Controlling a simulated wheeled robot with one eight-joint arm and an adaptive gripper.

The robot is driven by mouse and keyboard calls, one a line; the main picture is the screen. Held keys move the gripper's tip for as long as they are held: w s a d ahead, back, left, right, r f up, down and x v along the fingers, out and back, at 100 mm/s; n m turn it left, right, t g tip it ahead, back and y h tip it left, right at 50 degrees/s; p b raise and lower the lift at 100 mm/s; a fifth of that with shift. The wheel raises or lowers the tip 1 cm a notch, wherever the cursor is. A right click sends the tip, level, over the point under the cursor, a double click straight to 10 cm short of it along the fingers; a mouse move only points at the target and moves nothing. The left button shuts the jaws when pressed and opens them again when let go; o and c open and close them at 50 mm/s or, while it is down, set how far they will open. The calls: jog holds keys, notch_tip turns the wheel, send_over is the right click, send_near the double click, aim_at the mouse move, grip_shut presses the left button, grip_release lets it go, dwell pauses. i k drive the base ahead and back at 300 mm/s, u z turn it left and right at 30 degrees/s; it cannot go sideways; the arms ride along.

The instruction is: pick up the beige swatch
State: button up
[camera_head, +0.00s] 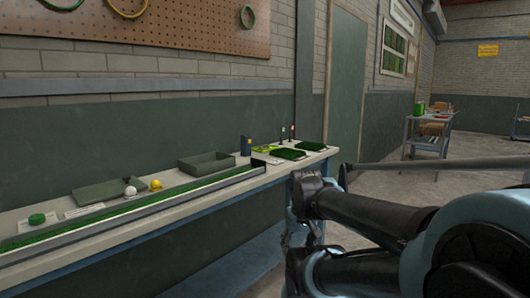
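I cannot make out a clearly beige swatch in the head view. Pale flat pieces (84,210) lie on the left part of the workbench (170,232), but they look whitish and are too small to identify. Dark green turf squares (288,154) lie at the bench's far right end. My arm's black links reach in from the right edge to near that end of the bench. I cannot make out my gripper's fingers, nor whether anything is held.
A long turf-lined channel (130,217) runs along the bench front.

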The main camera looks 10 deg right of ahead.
aim_at(264, 147)
jog(key=k, duration=0.65)
jog(key=z, duration=0.45)
jog(key=i, duration=1.9)
jog(key=u, duration=0.7)
